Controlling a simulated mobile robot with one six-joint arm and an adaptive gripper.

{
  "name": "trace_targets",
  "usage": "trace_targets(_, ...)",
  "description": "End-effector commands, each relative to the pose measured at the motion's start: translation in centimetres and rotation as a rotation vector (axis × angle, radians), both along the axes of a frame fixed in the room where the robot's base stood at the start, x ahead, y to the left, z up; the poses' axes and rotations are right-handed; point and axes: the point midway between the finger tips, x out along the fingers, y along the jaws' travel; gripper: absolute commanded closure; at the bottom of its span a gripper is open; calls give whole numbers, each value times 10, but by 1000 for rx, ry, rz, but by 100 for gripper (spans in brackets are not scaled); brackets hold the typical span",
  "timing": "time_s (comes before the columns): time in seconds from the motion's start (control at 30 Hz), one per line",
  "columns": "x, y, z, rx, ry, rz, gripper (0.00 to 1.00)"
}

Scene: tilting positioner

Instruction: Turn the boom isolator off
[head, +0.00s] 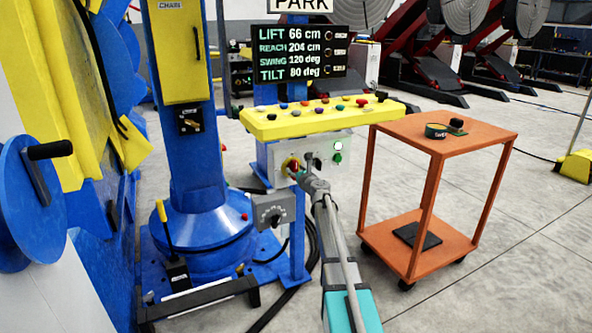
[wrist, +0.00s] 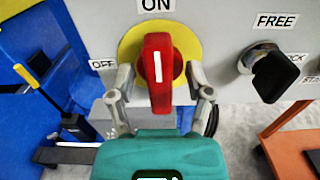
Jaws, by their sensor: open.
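The isolator's red knob (wrist: 157,72) sits on a round yellow plate (wrist: 128,48) on the grey panel. Its white line is upright, pointing at the ON label (wrist: 155,5); the OFF label (wrist: 102,64) is to the left. My gripper (wrist: 161,90) is open, with one finger on each side of the knob's lower part. I cannot tell whether the fingers touch it. In the head view my gripper (head: 302,172) reaches the red knob (head: 292,164) on the grey box under the yellow button console. No label naming the boom is readable.
A black knob (wrist: 272,74) labelled FREE and LOCK is close on the right. The yellow console (head: 320,116) overhangs the box. A grey dial box (head: 273,211) hangs lower left, and an orange cart (head: 445,140) stands at the right. Open floor lies beyond it.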

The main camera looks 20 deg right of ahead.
Motion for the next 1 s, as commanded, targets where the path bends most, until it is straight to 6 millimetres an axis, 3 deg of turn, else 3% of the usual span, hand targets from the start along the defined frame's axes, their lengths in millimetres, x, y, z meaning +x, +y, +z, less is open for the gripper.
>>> trace_targets(0.47, 7, 1, 0, 0, 0, 0, 36)
trace_targets(0.8, 7, 1, 0, 0, 0, 0, 99)
trace_targets(1.0, 7, -3, 0, -1, 0, -2, 100)
